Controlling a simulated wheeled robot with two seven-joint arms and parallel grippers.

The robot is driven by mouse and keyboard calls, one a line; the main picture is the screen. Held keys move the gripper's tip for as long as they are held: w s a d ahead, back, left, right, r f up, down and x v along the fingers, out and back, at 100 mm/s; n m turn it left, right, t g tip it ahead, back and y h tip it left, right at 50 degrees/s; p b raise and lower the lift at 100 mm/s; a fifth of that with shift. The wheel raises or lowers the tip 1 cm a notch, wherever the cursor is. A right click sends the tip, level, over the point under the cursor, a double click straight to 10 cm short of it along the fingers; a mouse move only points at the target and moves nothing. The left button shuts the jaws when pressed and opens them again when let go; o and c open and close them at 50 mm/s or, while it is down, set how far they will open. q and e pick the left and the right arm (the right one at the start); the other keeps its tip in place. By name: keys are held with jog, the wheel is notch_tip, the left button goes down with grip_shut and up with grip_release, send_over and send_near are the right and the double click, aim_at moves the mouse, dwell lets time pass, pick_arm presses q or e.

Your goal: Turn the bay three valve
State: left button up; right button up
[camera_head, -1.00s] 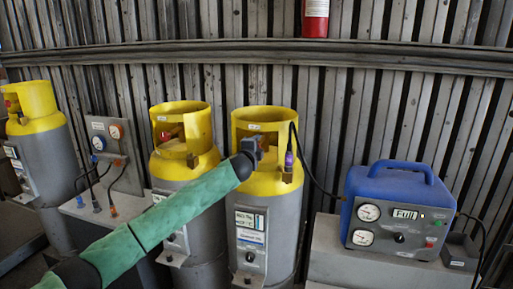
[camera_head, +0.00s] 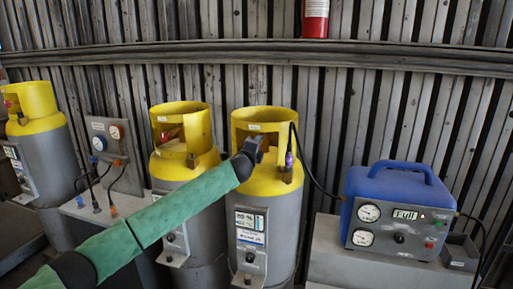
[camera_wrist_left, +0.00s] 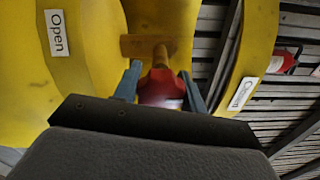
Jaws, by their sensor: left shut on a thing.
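My left gripper (camera_head: 255,148) reaches into the open yellow collar of the rightmost gas cylinder (camera_head: 266,215) in the head view. In the left wrist view its two fingers (camera_wrist_left: 160,88) are shut on the red valve knob (camera_wrist_left: 163,86), one on each side. A brass-coloured stem shows beyond the knob. An "Open" label (camera_wrist_left: 57,33) is on the yellow collar at the left, and a label that seems to read "Closed" (camera_wrist_left: 242,93) is at the right. In the head view the gripper hides this knob. My right gripper is not in view.
Other yellow-topped cylinders stand at the middle (camera_head: 205,240) and far left (camera_head: 50,150). A gauge panel (camera_head: 115,150) stands between them. A blue recovery machine (camera_head: 400,212) with gauges is at the right, its dark hose near the held cylinder. A red extinguisher (camera_head: 315,18) hangs above.

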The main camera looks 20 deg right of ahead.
pick_arm(q)
jog(key=o, duration=0.8)
jog(key=shift+s+f, duration=0.1)
jog(key=shift+f, duration=0.15)
jog(key=shift+o, duration=0.8)
jog(key=shift+r, duration=0.1)
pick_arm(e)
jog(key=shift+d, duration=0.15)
pick_arm(q)
jog(key=shift+s+a+b, duration=0.3)
jog(key=shift+s+b, duration=0.05)
jog(key=shift+s, duration=0.05)
jog(key=b+v, duration=0.2)
jog(key=v, duration=0.4)
jog(key=shift+s+a+b, duration=0.2)
jog(key=shift+s+b, duration=0.1)
jog(key=shift+b, duration=0.1)
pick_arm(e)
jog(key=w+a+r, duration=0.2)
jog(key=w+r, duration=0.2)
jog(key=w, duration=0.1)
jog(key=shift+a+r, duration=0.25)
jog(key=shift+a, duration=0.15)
